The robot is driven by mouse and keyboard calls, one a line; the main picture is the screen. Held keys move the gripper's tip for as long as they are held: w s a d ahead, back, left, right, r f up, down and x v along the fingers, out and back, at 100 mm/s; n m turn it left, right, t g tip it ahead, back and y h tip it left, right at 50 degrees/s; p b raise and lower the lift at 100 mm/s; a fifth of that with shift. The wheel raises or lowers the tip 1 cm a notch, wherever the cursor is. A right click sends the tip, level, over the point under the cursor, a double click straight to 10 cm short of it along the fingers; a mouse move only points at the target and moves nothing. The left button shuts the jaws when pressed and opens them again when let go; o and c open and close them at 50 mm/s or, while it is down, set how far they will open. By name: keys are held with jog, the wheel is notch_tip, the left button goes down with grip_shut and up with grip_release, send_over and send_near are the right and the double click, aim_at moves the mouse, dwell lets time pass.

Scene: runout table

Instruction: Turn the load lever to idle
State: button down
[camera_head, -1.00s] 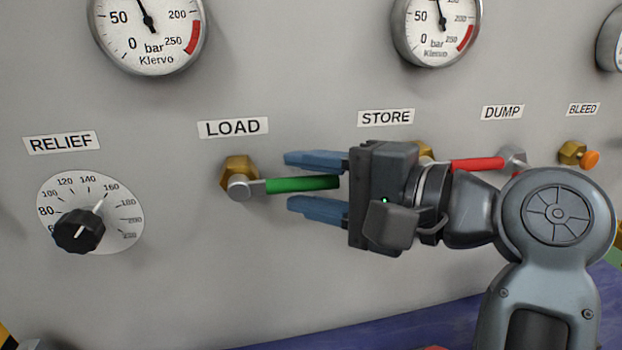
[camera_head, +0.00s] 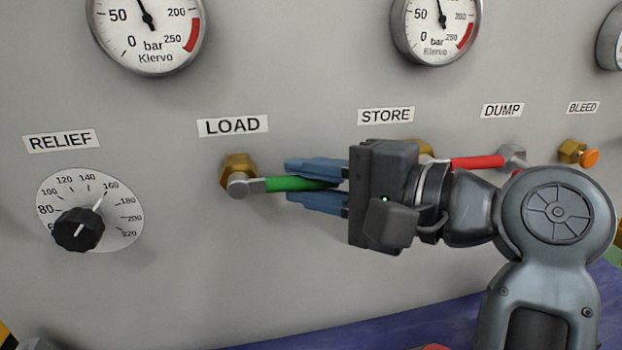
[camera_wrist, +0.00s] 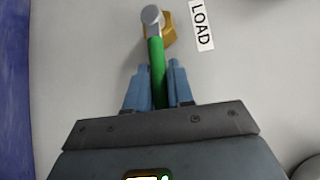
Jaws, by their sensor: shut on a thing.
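The load lever has a green handle (camera_head: 280,184) that points right from a silver pivot on a brass hex fitting (camera_head: 238,168), under the LOAD label (camera_head: 233,126). My gripper (camera_head: 312,184) is shut on the green handle, with one blue finger above it and one below. In the wrist view the green handle (camera_wrist: 156,62) runs up between the two blue fingers of my gripper (camera_wrist: 158,82) to its silver pivot. The part of the handle nearest the palm is hidden by the fingers.
The RELIEF dial's black knob (camera_head: 79,230) is to the left. The STORE valve's brass fitting is mostly hidden by my gripper. Gauges hang above; the panel below LOAD is clear.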

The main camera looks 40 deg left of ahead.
jog(key=shift+f, duration=0.1)
jog(key=shift+s+a+f+m+t+y+b, duration=0.45)
jog(key=shift+f+m+t+y+b, duration=0.3)
jog(key=shift+f+m+y+b, duration=0.85)
jog(key=shift+s+a+f+m+t+y+b, duration=0.3)
jog(key=shift+s+f+m+t+y+b, duration=0.6)
jog(key=shift+m, duration=1.35)
jog(key=shift+s+a+f+m+t+y+b, duration=0.1)
jog(key=shift+a+f+m+t+y+b, duration=0.55)
jog(key=shift+m+y+b, duration=1)
jog(key=shift+d+f+m+h, duration=0.1)
jog(key=shift+d+m+h, duration=0.15)
jog(key=shift+m, duration=0.25)
jog(key=c, duration=1.1)
grip_release()
jog(key=b+v, duration=0.2)
jog(key=v, duration=0.5)
jog(key=shift+d+f, duration=0.25)
jog(key=shift+d, duration=0.05)
